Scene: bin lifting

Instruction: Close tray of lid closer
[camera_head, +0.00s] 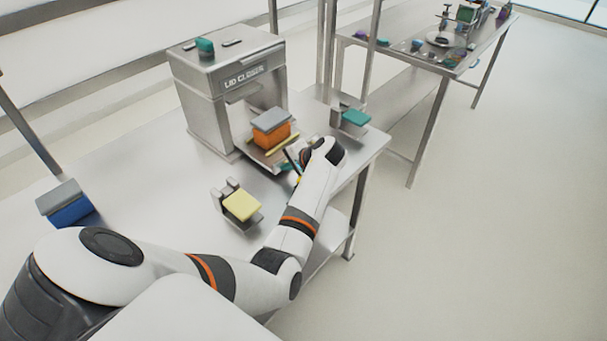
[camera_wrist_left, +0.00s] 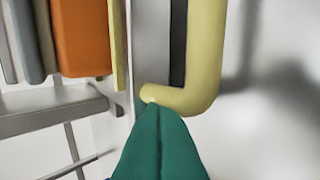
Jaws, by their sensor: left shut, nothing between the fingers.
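The grey lid closer (camera_head: 212,112) stands on the metal table. Its tray (camera_head: 262,155) is out at the front and bears an orange bin (camera_head: 272,136) with a grey lid (camera_head: 270,119) on top. A yellow bar (camera_head: 283,145) runs along the tray's front. My left gripper (camera_head: 287,167) is low in front of the tray, partly hidden by my wrist. In the left wrist view its green fingers (camera_wrist_left: 155,110) are shut and empty, at the bent end of a yellow handle (camera_wrist_left: 203,60); I cannot tell whether they touch. The orange bin (camera_wrist_left: 82,38) shows at upper left there.
A holder with a yellow block (camera_head: 241,205) stands in front of the machine, and one with a teal block (camera_head: 355,117) stands at right. A blue bin (camera_head: 70,210) with a grey lid is at left. A second table (camera_head: 400,60) with small items is behind.

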